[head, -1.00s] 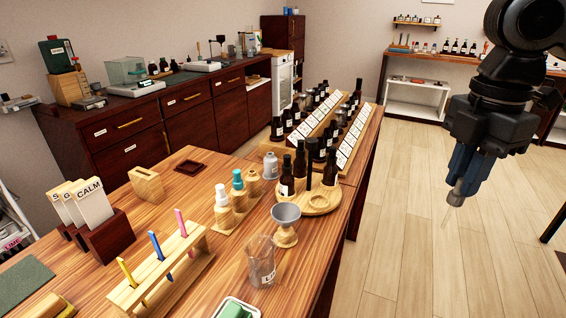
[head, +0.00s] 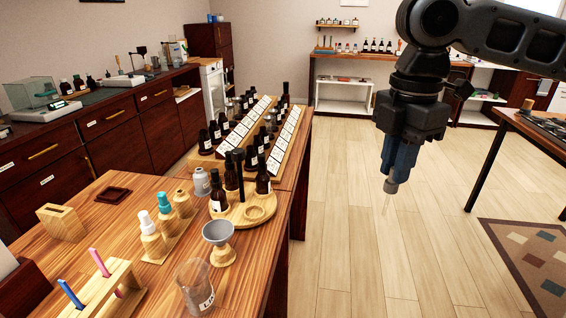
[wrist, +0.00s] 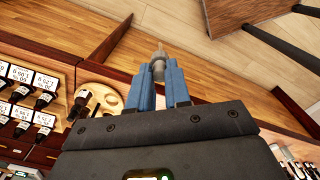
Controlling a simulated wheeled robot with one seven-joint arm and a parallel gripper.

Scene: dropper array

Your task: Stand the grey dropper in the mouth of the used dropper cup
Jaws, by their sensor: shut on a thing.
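My gripper (head: 393,172) is shut on the grey dropper (head: 390,187), in mid-air over the floor to the right of the table. The dropper hangs below the fingers with its thin clear tip down. In the wrist view the grey dropper (wrist: 159,54) sits between the blue fingers. A clear glass cup (head: 195,285) with a white label stands near the table's front edge, lower left of my gripper and well apart from it. It looks like the used dropper cup, but its label is not fully readable. The wrist view does not show it.
A grey funnel (head: 218,234) on a wooden stand is behind the glass cup. A round wooden tray (head: 262,212) with dark bottles stands farther back. A wooden rack (head: 105,296) with coloured sticks is left of the cup.

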